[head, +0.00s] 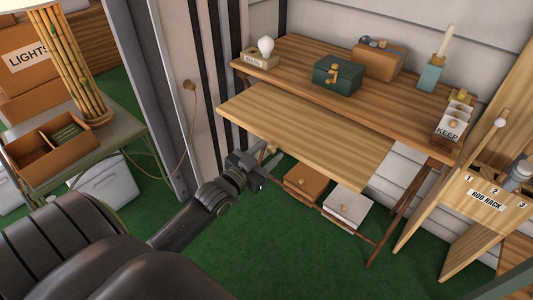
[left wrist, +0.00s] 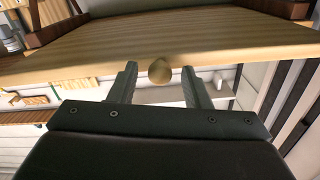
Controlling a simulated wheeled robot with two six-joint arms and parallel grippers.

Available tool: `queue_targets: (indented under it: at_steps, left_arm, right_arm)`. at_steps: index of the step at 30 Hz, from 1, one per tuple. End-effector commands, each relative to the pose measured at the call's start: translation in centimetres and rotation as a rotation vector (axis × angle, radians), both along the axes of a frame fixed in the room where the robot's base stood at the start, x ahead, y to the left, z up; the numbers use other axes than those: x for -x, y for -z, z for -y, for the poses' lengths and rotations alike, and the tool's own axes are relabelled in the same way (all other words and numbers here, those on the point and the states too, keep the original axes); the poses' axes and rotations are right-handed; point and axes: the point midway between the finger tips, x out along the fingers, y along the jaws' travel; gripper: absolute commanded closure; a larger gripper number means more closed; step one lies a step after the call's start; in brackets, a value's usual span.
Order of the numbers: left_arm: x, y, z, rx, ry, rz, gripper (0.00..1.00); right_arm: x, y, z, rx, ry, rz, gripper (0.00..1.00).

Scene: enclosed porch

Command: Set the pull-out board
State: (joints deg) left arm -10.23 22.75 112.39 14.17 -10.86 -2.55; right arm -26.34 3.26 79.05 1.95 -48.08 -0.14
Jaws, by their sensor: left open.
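The pull-out board (head: 305,135) is a light wooden panel drawn well out from under the top of a wooden desk (head: 300,62). In the left wrist view the board's edge (left wrist: 230,42) crosses the picture, with a round wooden knob (left wrist: 159,71) on it. My left gripper (head: 268,160) is at the board's near left edge. In the left wrist view its open fingers (left wrist: 160,88) stand on either side of the knob. I cannot tell whether they touch it. My right gripper is not in view.
On the desk stand a bulb on a box (head: 262,55), a green latched box (head: 338,74), a wooden box (head: 379,60) and a card holder (head: 453,119). Below are small drawer boxes (head: 306,183). The rod rack (head: 472,196) is right. Green floor (head: 300,260) is clear in front.

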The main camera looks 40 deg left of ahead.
Motion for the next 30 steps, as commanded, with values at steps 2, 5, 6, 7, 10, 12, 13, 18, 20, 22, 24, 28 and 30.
queue_targets:
  at_steps: [2,5,6,7,10,12,13,18,20,22,24,28,30]
  left_arm:
    - [0.0,0.0,0.0,0.000,0.000,0.000,0.57]
    - [0.0,0.0,0.0,0.000,0.000,0.000,0.57]
    - [0.0,0.0,0.0,0.000,0.000,0.000,0.57]
    - [0.0,0.0,0.0,0.000,0.000,0.000,0.57]
    - [0.5,0.0,-0.1,-0.001,0.000,-0.001,0.57]
    - [1.3,0.0,-0.1,-0.001,0.000,-0.002,0.57]
    - [1.7,0.0,-0.2,-0.001,0.000,-0.002,0.57]
    - [4.5,-0.1,-0.4,-0.001,-0.001,-0.005,0.57]
    - [5.6,-0.1,-0.5,-0.001,-0.001,-0.004,0.57]
    - [6.6,-0.2,-0.5,0.000,-0.001,-0.003,0.57]
    - [7.4,-0.1,-0.6,0.000,-0.001,-0.004,0.57]
    - [9.1,-0.2,-0.7,0.000,-0.001,-0.004,0.57]
    - [10.2,-0.2,-0.8,0.000,-0.001,-0.004,0.57]
  right_arm:
    - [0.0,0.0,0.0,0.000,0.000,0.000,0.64]
    - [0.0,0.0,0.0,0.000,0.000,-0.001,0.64]
    - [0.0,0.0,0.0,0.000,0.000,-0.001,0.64]
    - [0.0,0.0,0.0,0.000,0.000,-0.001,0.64]
    - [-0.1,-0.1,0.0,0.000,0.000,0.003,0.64]
    - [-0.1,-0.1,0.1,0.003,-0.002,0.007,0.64]
    - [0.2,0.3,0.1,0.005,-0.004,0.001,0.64]
    - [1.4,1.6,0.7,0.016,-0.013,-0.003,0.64]
    - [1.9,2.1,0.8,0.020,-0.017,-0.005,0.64]
    - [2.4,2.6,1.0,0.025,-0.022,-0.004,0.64]
    - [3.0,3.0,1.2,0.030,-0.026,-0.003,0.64]
    - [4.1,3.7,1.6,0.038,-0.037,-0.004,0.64]
    - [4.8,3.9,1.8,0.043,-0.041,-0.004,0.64]
